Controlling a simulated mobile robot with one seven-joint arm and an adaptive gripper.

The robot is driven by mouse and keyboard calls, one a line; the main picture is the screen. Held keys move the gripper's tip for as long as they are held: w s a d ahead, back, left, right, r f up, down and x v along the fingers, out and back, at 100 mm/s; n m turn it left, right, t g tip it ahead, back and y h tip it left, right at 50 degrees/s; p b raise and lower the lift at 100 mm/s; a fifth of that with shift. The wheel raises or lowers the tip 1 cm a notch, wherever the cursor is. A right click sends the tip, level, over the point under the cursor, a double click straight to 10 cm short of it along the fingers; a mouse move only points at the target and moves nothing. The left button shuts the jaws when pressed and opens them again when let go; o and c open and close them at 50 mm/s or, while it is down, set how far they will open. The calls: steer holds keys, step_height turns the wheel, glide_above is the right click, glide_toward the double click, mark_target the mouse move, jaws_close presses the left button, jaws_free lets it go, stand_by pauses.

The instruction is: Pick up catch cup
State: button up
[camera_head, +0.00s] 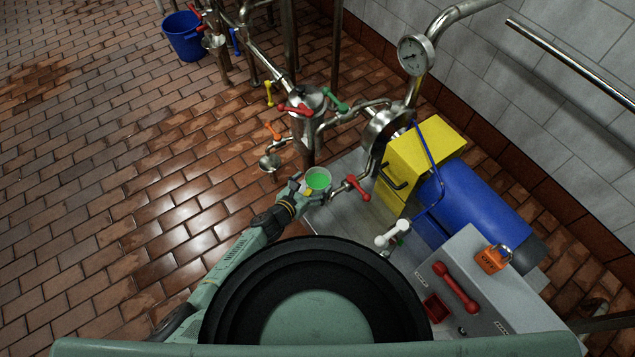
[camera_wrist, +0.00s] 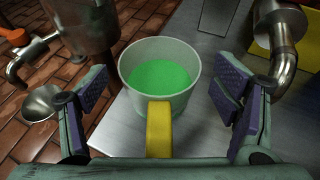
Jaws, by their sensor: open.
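The catch cup (camera_wrist: 188,103) is a pale round cup with bright green liquid in it and a yellow handle (camera_wrist: 159,130) turned toward my wrist. It stands on a grey metal plate. In the head view the cup (camera_head: 317,180) sits at the near end of the pipework. My gripper (camera_wrist: 165,100) is open, with its left finger pads to the left of the cup and its right pads to the right. Gaps show between the pads and the cup. In the head view my gripper (camera_head: 303,192) reaches the cup from the lower left.
A small metal bowl (camera_wrist: 42,103) hangs left of the cup beneath a bent spout (camera_wrist: 28,60). A thick metal pipe (camera_wrist: 275,55) stands at the right. A red valve handle (camera_head: 357,187), a yellow box (camera_head: 430,145) and a blue motor (camera_head: 480,205) lie right of the cup.

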mark_target(317, 179)
steer(key=shift+x, duration=1.2)
steer(key=shift+c, duration=0.3)
steer(key=c, duration=1.1)
steer(key=shift+r, duration=0.1)
